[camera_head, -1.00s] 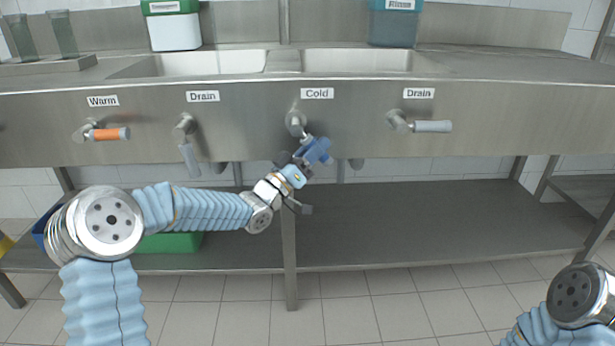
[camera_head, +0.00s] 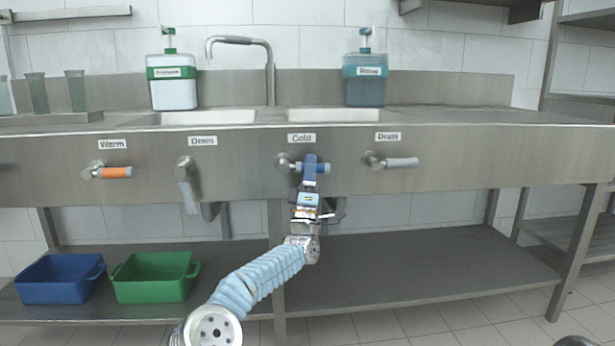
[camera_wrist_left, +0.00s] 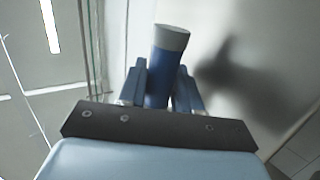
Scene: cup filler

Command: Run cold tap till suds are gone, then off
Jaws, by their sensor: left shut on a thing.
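The cold tap handle, with a blue grip (camera_wrist_left: 158,78) and grey end, points level to the right under the "Cold" label (camera_head: 301,138). My left gripper (camera_head: 310,170) reaches up from below and is shut on the blue grip. In the left wrist view the handle stands between the two fingers (camera_wrist_left: 160,88). The faucet spout (camera_head: 270,80) arches above the sink; I see no water stream from it. The basins (camera_head: 335,115) show only as shallow slivers, so suds cannot be made out. My right gripper is out of view.
The warm handle (camera_head: 116,172) is orange and level. The left drain handle (camera_head: 188,192) hangs down; the right drain handle (camera_head: 400,162) is level. Green (camera_head: 172,92) and teal (camera_head: 364,88) dispensers stand behind the basins. Blue (camera_head: 60,282) and green (camera_head: 153,280) crates sit on the lower shelf.

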